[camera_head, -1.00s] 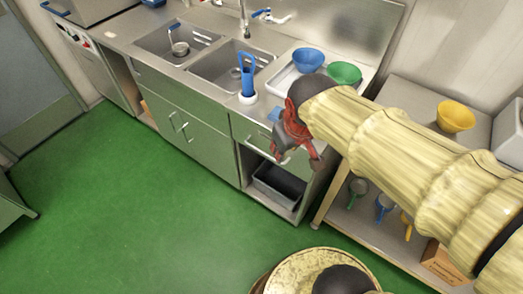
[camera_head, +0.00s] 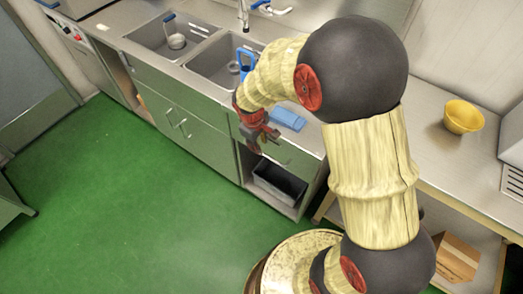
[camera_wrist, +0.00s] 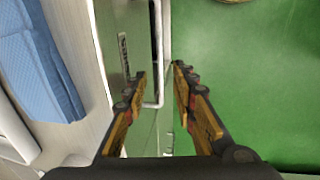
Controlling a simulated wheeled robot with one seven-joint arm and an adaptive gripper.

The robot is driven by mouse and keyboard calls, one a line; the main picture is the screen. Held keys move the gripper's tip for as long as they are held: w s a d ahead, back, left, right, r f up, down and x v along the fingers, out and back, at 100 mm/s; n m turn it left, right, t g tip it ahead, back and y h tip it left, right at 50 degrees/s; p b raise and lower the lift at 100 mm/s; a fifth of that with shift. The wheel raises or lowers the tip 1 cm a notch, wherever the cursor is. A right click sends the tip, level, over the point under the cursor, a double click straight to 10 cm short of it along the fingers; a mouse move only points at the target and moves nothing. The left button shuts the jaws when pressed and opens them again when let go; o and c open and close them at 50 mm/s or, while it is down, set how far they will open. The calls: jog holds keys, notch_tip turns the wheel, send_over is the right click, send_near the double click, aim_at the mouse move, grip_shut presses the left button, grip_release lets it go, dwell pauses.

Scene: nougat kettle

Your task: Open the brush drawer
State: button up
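The drawer (camera_head: 292,155) is the grey-green front under the counter's right end, above an open bay; it looks shut. In the wrist view its front (camera_wrist: 112,30) is at left, with a small dark label. Its pale bar handle (camera_wrist: 159,45) stands off the front and runs between my fingers. My gripper (camera_head: 264,143) is at the drawer front in the head view, hiding part of it. In the wrist view my gripper (camera_wrist: 160,88) is open, one finger on each side of the handle. I cannot tell whether either finger touches it.
A blue cloth (camera_head: 288,118) lies on the counter above the drawer; it also shows in the wrist view (camera_wrist: 35,60). A grey bin (camera_head: 279,183) sits in the bay below. A yellow bowl (camera_head: 463,117) stands on the right table. The green floor in front is clear.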

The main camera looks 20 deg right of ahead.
jog(key=f, duration=0.2)
jog(key=f+b, duration=0.1)
jog(key=d+f, duration=0.1)
jog(key=f, duration=0.1)
jog(key=shift+w+f+b, duration=0.3)
jog(key=shift+b, duration=0.1)
jog(key=shift+c, duration=0.2)
grip_shut()
dwell(0.3)
